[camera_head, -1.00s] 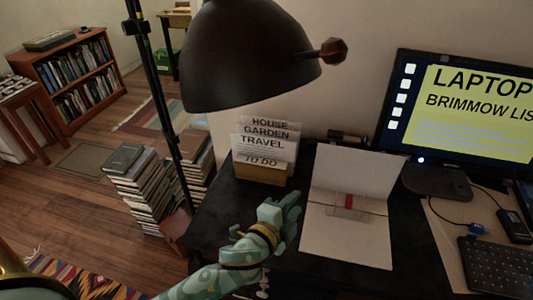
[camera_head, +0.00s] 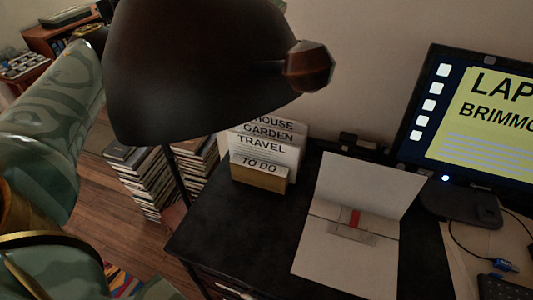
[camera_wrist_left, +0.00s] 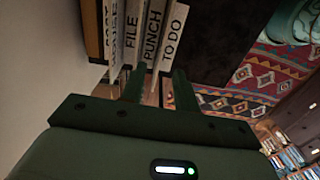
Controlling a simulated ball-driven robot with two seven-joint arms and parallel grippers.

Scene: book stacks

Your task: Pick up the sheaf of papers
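White sheets with black labels (camera_head: 272,143) stand upright in a tan holder (camera_head: 258,178) on the black desk. They may be the sheaf of papers, but I cannot tell for sure. In the left wrist view, labelled white sheets (camera_wrist_left: 171,38) stand just beyond the fingertips. My left gripper (camera_wrist_left: 158,76) is open there, with nothing visible between its fingers. I cannot tell whether it touches the sheets. In the head view my left arm rises at the left edge and its gripper is not visible. My right gripper is not in view.
A dark lamp shade (camera_head: 195,65) looms above the holder. A pale open folder (camera_head: 352,262) with a red strip lies right of it. A monitor (camera_head: 475,110) stands at the right. Book stacks (camera_head: 148,178) stand on the floor left of the desk (camera_head: 235,235).

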